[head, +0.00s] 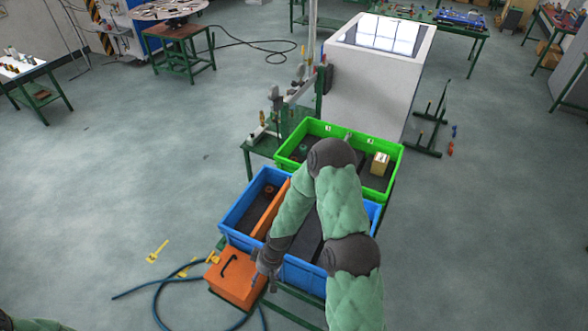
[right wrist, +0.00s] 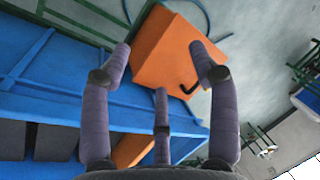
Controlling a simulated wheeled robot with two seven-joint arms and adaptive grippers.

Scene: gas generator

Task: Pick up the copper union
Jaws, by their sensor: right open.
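A small reddish-brown ring-like piece (head: 268,188) lies in the left compartment of the blue bin (head: 238,239). It may be the copper union, but it is too small to tell. My right gripper (head: 266,279) is outside the bin's front wall, beside the orange box (head: 237,279). In the right wrist view its fingers (right wrist: 160,63) are spread open and empty, with the orange box (right wrist: 168,48) and blue bin wall (right wrist: 50,90) beyond them. My right arm hides much of the blue bin's right part. My left gripper is not in view.
A green bin (head: 394,166) behind the blue one holds a yellowish block (head: 379,163) and small parts. An orange divider (head: 270,210) stands in the blue bin. A white cabinet (head: 365,95) stands behind.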

